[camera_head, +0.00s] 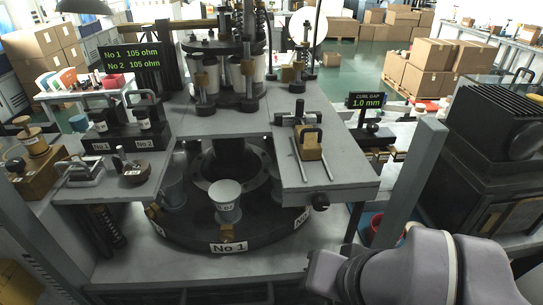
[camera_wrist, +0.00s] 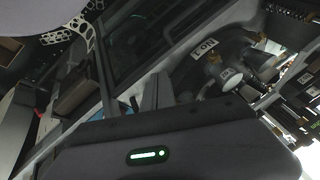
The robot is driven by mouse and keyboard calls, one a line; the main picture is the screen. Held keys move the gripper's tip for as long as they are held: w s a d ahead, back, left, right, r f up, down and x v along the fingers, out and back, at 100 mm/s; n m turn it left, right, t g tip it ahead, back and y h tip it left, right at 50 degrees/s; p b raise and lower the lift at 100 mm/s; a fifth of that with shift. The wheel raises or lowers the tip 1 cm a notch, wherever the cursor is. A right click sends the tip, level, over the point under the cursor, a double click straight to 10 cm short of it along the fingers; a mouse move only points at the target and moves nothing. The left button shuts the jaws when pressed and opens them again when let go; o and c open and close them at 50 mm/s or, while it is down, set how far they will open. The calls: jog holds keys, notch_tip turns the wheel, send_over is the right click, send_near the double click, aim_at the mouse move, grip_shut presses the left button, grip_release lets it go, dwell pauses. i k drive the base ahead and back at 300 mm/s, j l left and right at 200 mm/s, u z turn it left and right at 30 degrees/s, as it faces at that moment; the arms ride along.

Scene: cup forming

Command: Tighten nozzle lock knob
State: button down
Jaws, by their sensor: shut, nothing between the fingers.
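I cannot tell for certain which part is the nozzle lock knob. A small brass fitting (camera_head: 227,233) sits on the turntable rim below a grey cup (camera_head: 226,200), above the No 1 label. Another brass fitting (camera_head: 154,210) is at the rim's left. Brass-coloured knobs (camera_head: 29,130) also stand on a block at the far left. In the wrist view, the No 1 label (camera_wrist: 204,48) and a cup (camera_wrist: 229,76) show tilted. My gripper (camera_wrist: 158,88) is shut and empty, mostly hidden behind its dark housing, apart from the turntable. My arm is at the lower right of the head view.
A dark machine (camera_head: 505,150) fills the right side. A grey plate (camera_head: 330,178) with a clamp overhangs the turntable.

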aim_at(321, 202)
jog(key=j, duration=0.45)
jog(key=k+j, duration=0.15)
jog(key=j, duration=0.25)
jog(key=j+z, duration=0.1)
jog(key=j, duration=0.35)
jog(key=k+j, duration=0.15)
jog(key=j, duration=0.3)
